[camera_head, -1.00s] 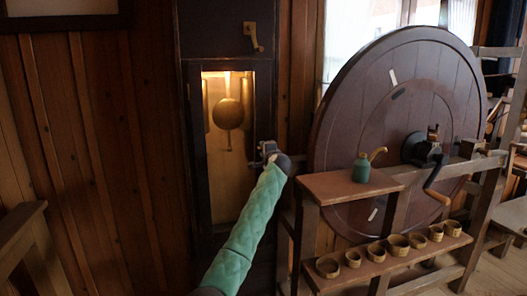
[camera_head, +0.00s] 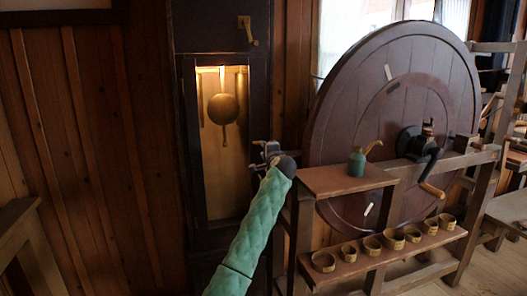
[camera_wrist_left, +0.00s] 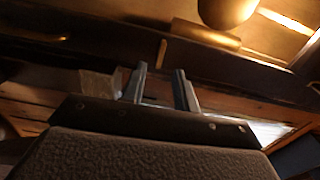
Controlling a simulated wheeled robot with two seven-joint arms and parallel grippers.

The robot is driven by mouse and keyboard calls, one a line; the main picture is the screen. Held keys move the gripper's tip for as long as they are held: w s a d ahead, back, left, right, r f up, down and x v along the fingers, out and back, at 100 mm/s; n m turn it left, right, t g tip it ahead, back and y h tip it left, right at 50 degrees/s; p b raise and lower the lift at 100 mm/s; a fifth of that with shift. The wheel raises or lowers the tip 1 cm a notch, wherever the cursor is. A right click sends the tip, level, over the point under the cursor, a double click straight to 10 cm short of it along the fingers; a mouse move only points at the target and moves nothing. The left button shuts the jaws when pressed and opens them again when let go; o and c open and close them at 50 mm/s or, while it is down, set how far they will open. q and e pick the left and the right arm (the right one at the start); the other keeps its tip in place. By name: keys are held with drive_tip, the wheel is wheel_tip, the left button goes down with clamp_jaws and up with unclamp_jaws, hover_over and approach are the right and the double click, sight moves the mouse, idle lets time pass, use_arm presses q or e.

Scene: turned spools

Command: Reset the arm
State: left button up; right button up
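My left arm, in a green padded sleeve, rises from the bottom of the head view. My left gripper (camera_head: 265,153) is at its end, just right of the lit clock case (camera_head: 221,170) and left of the big wheel. In the left wrist view its two fingers (camera_wrist_left: 161,88) stand apart with nothing between them. Beyond them is the clock's dark frame, with the brass pendulum bob (camera_wrist_left: 226,12) at the top. The bob also shows in the head view (camera_head: 222,109). My right gripper is not in view.
A large dark wooden wheel (camera_head: 335,110) with a crank (camera_head: 432,188) stands at the right. A green oil can (camera_head: 358,166) stands on the small upper shelf (camera_head: 340,182). Several small cups (camera_head: 394,239) line the lower shelf. Wood panelling fills the left.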

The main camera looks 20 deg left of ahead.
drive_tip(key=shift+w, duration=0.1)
use_arm(q)
drive_tip(key=shift+n, duration=0.3)
